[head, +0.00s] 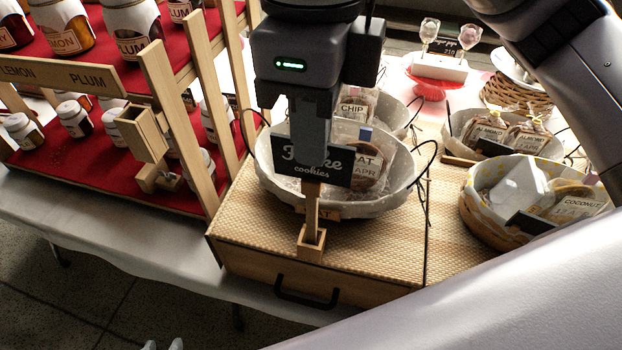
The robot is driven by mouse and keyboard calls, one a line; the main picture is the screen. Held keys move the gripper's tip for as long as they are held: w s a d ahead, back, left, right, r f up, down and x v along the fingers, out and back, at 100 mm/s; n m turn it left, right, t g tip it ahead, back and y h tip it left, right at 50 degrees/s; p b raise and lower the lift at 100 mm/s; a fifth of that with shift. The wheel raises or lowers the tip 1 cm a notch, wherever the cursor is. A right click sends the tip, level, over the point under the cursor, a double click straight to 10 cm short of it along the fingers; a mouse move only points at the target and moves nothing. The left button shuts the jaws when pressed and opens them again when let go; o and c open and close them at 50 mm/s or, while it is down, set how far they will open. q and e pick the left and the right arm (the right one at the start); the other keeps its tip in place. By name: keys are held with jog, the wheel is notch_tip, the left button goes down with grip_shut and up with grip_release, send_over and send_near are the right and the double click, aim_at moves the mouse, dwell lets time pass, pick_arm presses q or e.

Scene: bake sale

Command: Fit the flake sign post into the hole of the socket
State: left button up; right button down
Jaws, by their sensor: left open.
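The flake sign (338,166) is a dark plate reading "Flake cookies" on a wooden post (312,208). My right gripper (309,160) reaches down from above, and its grey fingers are closed on the sign, covering part of the lettering. The post looks upright. Its lower end meets the opening of the square wooden socket (311,250) at the front edge of the woven-topped stand. I cannot tell how deep the end sits in the hole. Only the tips of my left gripper (163,345) show at the bottom edge, apart and empty, far from the sign.
A lined basket (400,192) of cookie packets stands close behind the sign. More baskets are at the right, including a coconut one (474,212). A wooden jar rack (192,80) rises on the left. A drawer handle (306,298) sits below the socket.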

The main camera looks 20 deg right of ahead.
jog(key=shift+r+p, duration=1.9)
jog(key=shift+r, duration=0.85)
